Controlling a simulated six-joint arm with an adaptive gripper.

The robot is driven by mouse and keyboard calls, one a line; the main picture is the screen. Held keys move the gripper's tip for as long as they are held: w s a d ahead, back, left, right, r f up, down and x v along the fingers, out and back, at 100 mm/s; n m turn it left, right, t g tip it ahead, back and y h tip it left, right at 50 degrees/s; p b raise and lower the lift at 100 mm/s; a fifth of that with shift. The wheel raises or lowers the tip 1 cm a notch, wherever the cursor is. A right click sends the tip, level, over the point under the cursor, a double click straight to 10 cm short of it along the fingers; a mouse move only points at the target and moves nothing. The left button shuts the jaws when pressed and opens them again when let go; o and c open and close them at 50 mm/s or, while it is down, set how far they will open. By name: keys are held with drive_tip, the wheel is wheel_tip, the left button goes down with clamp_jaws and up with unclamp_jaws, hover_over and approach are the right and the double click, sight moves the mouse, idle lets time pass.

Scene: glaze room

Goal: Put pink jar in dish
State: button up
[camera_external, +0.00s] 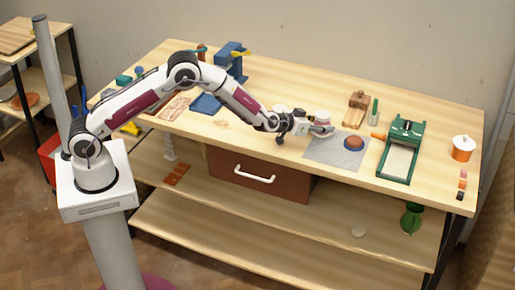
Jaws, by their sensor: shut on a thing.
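The pink jar (323,117) shows as a small pale pink round thing at my gripper (323,130), above the left part of the grey mat. My gripper is shut on it; the fingers hide its lower part. A small round reddish-brown thing with a blue edge (354,143), which looks like the dish, sits on the grey mat (340,160) to the right of my gripper. The jar is apart from it. I cannot tell how high the jar is above the mat.
A wooden block tool (356,109) and a green bottle (374,110) stand behind the mat. A green framed tray (402,150) is to the right, then an orange and white jar (462,148). A blue device (232,62) stands at the back left. The table front is mostly clear.

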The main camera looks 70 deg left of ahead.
drive_tip(key=shift+f, duration=0.25)
